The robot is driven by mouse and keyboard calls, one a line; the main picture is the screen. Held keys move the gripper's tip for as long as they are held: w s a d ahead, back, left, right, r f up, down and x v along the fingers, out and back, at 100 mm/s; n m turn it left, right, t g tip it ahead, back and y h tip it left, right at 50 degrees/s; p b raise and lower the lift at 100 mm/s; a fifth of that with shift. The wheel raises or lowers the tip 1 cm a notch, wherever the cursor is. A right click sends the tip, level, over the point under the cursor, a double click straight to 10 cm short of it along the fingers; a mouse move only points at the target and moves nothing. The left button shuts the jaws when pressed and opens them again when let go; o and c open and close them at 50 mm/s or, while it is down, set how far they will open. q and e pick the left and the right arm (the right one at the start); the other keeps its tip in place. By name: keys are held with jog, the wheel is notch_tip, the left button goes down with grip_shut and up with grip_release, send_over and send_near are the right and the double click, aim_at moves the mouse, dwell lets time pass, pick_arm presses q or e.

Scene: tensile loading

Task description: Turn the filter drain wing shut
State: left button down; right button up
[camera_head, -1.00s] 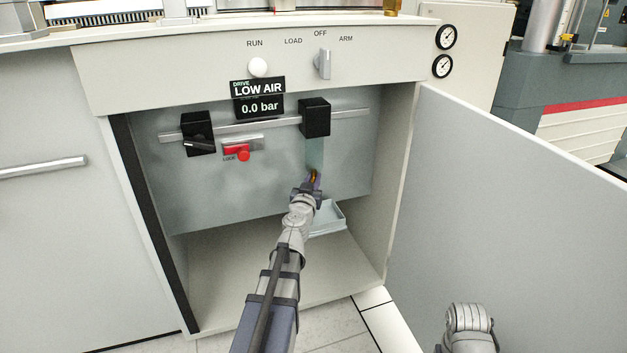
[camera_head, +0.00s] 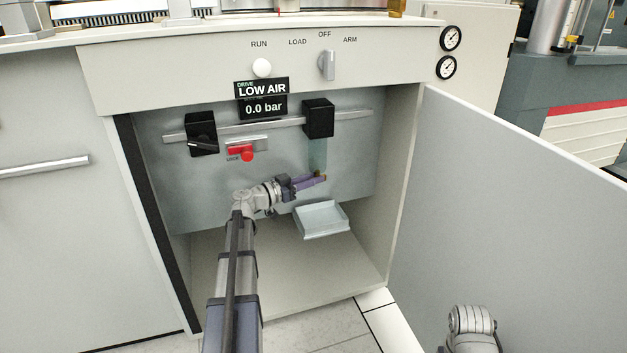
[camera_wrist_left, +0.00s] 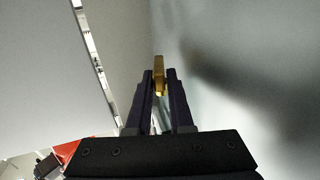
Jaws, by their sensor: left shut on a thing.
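The filter hangs from the rail in the open cabinet, with a black head (camera_head: 318,118) and a pale see-through bowl (camera_head: 317,153). The small brass drain wing (camera_head: 323,174) is at the bottom of the bowl, partly hidden by my left gripper (camera_head: 318,180). My left gripper comes in from the left, roughly level, and is shut on the wing. In the left wrist view the brass wing (camera_wrist_left: 159,76) stands between the dark fingertips of the left gripper (camera_wrist_left: 160,80). My right gripper is out of view.
A shallow pale tray (camera_head: 322,219) sits below the filter. The open cabinet door (camera_head: 510,200) bounds the right. A display (camera_head: 261,98) reads LOW AIR, 0.0 bar.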

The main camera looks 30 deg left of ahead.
pick_arm(q)
jog(key=shift+a+m+g+h, duration=0.1)
jog(key=shift+m+g+h, duration=0.45)
jog(key=shift+h, duration=0.35)
jog(key=c, duration=0.9)
grip_release()
jog(key=shift+v, duration=3.9)
jog(key=shift+o, duration=0.5)
